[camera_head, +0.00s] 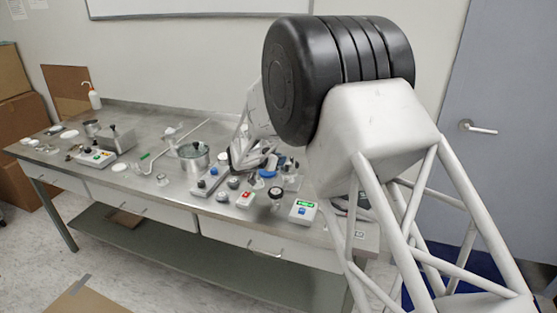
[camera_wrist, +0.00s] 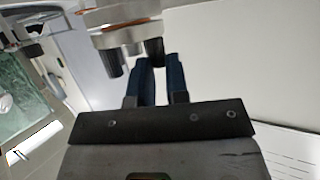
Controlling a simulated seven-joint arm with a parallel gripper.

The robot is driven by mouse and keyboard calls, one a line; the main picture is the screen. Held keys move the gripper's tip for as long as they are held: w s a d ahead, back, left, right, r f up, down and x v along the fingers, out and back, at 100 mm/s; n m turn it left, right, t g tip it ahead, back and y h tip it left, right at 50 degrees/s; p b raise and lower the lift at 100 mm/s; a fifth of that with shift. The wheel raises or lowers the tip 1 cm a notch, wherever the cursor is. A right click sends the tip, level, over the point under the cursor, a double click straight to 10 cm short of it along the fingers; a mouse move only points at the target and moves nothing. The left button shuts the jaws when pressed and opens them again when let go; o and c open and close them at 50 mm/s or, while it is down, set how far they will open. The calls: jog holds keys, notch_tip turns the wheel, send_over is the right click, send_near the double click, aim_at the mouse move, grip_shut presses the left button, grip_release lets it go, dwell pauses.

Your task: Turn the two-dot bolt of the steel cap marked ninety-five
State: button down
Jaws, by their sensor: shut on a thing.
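In the wrist view a steel cap (camera_wrist: 125,37) with a copper-coloured band is at the top, with dark bolts hanging from its edge. The dark bolt on the right (camera_wrist: 154,48) sits between the dark blue fingertips of my gripper (camera_wrist: 160,62), which is shut on it. Another dark bolt (camera_wrist: 112,64) shows to the left, apart from the fingers. The number on the cap and the dots on the bolts cannot be read. In the head view my gripper (camera_head: 262,163) is low over the right part of the bench, among small parts; its hold is too small to make out there.
Small parts crowd around my gripper. Bare bench top shows towards the back left.

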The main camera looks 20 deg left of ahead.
dwell(0.3)
jog(key=c, duration=1.1)
grip_release()
jog(key=shift+w+a+m+g+h, duration=0.1)
jog(key=shift+m+g+h, duration=0.3)
jog(key=shift+m, duration=0.1)
